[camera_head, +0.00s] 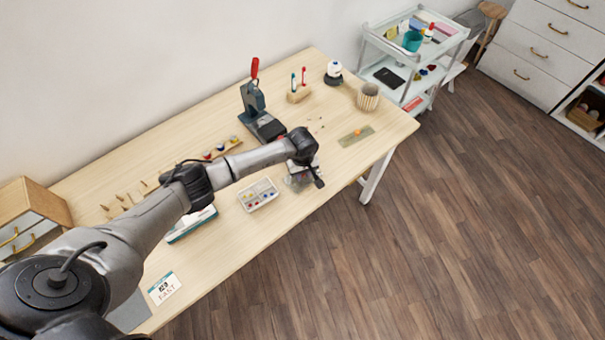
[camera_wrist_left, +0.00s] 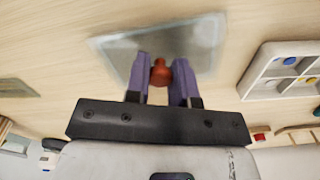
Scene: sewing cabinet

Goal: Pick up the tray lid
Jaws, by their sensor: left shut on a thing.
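The tray lid is a clear, see-through plate with a red knob; it shows in the left wrist view (camera_wrist_left: 205,38), and its knob (camera_wrist_left: 160,76) sits between the purple fingers. My left gripper (camera_wrist_left: 161,66) is shut on this knob. In the head view, my left gripper (camera_head: 304,179) is over the front part of the table, and the lid (camera_head: 293,183) shows faintly under it, partly hidden. I cannot tell whether the lid touches the table. The white compartment tray (camera_head: 248,206) with colored buttons is just left of the lid. My right gripper is not in view.
The wooden table (camera_head: 335,115) also holds a press with a red handle (camera_head: 254,98), a ribbed cup (camera_head: 368,97), a small ruler-like plate (camera_head: 356,136) and a teal-and-white box (camera_head: 190,226). The table's front edge is close to my left gripper.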

